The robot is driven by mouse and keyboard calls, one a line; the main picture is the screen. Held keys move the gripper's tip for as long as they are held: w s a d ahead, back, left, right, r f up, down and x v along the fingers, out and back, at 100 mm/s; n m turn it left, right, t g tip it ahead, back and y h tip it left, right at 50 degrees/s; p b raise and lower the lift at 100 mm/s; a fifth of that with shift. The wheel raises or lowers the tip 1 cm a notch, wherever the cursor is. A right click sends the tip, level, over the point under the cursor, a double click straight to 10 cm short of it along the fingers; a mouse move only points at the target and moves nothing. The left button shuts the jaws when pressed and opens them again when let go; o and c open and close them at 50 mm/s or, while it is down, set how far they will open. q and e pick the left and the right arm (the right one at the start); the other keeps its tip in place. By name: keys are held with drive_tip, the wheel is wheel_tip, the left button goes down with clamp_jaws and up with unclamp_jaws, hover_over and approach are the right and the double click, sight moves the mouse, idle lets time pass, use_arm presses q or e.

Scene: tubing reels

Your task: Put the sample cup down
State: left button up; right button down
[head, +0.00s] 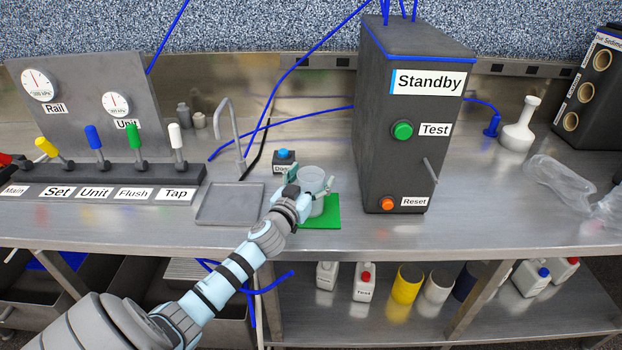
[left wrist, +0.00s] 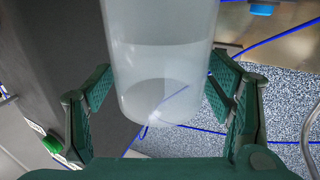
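The sample cup (head: 312,178) is a clear, pale, upright cup over the green mat (head: 322,222) on the steel bench. My left gripper (head: 308,190) has its fingers on either side of the cup and appears shut on it. In the left wrist view the cup (left wrist: 160,65) fills the space between the green finger pads (left wrist: 160,88), which meet its sides. The gripper and wrist hide part of the cup's lower end, so I cannot tell whether its base touches the mat. My right gripper is not in view.
The dark Standby box (head: 400,150) stands close right of the mat. A blue button (head: 285,156) is just behind the cup. A shallow grey tray (head: 230,217) and bent spout (head: 232,130) are to the left.

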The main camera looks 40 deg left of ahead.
use_arm(q)
drive_tip(key=b+v, duration=0.2)
drive_tip(key=v, duration=1)
